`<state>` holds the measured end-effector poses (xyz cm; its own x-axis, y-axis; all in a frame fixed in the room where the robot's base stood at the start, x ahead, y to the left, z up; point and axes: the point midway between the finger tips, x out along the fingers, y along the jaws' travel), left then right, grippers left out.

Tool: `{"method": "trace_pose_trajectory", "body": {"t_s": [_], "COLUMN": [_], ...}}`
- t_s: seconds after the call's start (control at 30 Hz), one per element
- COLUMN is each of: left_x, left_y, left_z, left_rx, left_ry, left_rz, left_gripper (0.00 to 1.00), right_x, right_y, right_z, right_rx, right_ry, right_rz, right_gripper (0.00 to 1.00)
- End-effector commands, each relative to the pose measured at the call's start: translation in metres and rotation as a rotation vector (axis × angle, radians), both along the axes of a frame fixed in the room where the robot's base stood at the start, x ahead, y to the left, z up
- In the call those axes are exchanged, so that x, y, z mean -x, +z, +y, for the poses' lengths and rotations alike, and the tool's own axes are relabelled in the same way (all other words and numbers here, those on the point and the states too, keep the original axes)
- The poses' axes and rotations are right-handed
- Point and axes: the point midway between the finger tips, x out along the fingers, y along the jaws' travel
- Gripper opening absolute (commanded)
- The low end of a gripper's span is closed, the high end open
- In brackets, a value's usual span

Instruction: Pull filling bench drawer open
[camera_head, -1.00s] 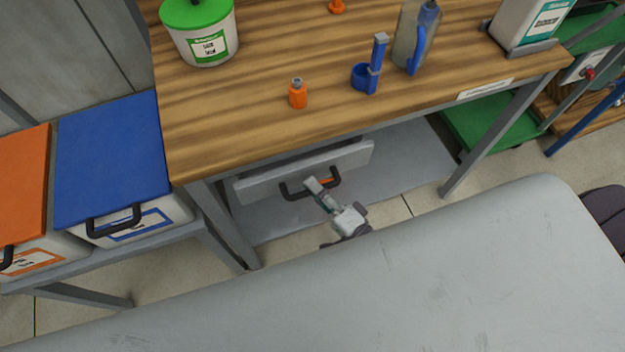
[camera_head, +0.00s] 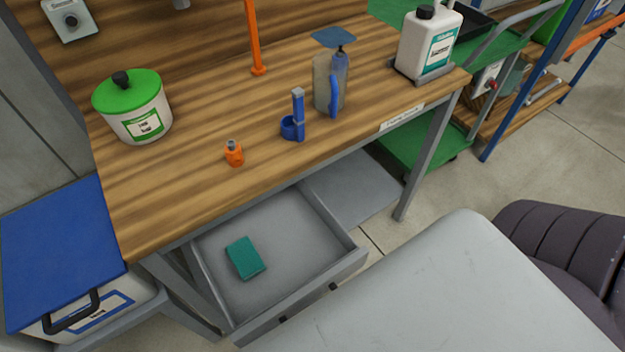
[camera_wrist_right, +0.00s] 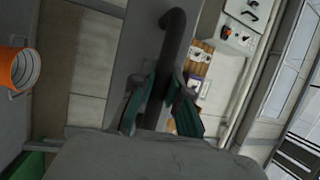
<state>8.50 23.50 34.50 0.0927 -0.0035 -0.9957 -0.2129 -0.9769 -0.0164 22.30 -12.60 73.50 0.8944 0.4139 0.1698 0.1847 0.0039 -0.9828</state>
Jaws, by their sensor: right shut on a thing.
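The filling bench drawer (camera_head: 268,252) stands pulled out under the wooden bench top, its grey tray open to view. A green sponge-like block (camera_head: 245,258) lies inside on the left. Only bits of the drawer's dark handle (camera_head: 333,287) show past the front panel in the head view. In the right wrist view the black bar handle (camera_wrist_right: 174,45) runs between the fingers of my right gripper (camera_wrist_right: 162,102), which is shut on it. The right gripper is hidden in the head view. My left gripper is in neither view.
On the wooden bench (camera_head: 205,190) stand a green-lidded tub (camera_head: 138,112), an orange bottle (camera_head: 234,154), a blue holder (camera_head: 294,122), a jug (camera_head: 326,85) and a white canister (camera_head: 428,45). A blue-lidded bin (camera_head: 60,250) is at left.

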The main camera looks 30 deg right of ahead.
Motion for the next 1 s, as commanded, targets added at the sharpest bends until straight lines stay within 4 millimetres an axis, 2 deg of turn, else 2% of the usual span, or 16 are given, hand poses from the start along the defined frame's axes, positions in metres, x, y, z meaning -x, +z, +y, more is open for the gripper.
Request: {"method": "trace_pose_trajectory", "body": {"t_s": [0.47, 0.5, 0.63, 1.0], "left_x": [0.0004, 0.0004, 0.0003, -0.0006], "left_y": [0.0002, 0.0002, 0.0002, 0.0], "left_z": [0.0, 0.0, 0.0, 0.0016], "left_rx": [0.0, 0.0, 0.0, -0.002], "left_ry": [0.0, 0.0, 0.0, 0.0], "left_rz": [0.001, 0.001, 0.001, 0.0], "left_gripper": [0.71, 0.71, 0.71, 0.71], "right_x": [0.0029, 0.0028, 0.0028, 0.0075], "right_y": [-0.0003, -0.0003, -0.0002, -0.0013], "right_z": [-0.0006, -0.0006, -0.0005, -0.0024], "right_rx": [0.001, 0.001, 0.001, 0.001], "right_ry": [0.0, 0.0, 0.0, 0.001], "right_rz": [0.0, 0.0, 0.0, 0.002], "right_gripper": [0.0, 0.21, 0.41, 0.41]}}
